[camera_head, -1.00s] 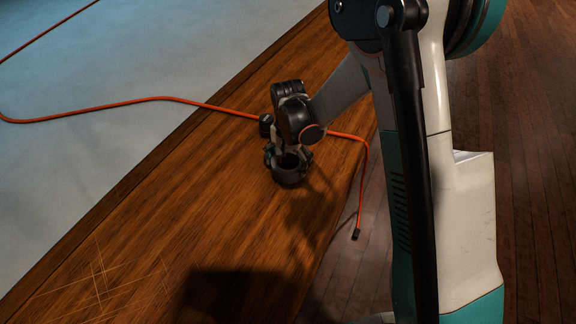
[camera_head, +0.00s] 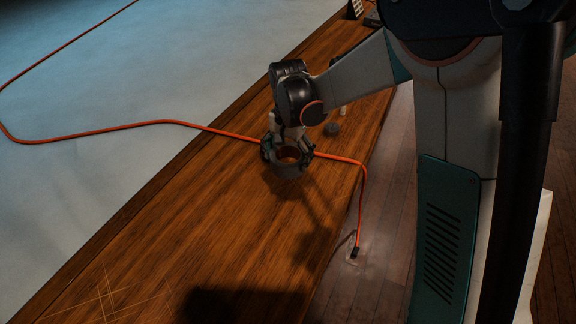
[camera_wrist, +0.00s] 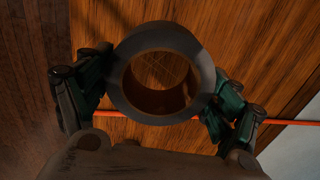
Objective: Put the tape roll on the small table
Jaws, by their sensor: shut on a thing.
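The tape roll (camera_head: 288,168) is a grey ring with a brown inner core. My gripper (camera_head: 287,152) is shut on it, one finger on each outer side. In the wrist view the tape roll (camera_wrist: 126,88) fills the middle, with the wood surface showing through its hole, and the fingers of my gripper (camera_wrist: 160,92) press at its left and right. The roll appears to be over the wooden desk edge (camera_head: 190,215); I cannot tell how far above the wood it is. I cannot make out a separate small table.
An orange cable (camera_head: 215,131) crosses the wood behind the roll and hangs over the right edge to a black plug (camera_head: 355,252). A small dark round thing (camera_head: 332,129) and a pale upright thing (camera_head: 343,111) stand behind my gripper. The near wood is clear.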

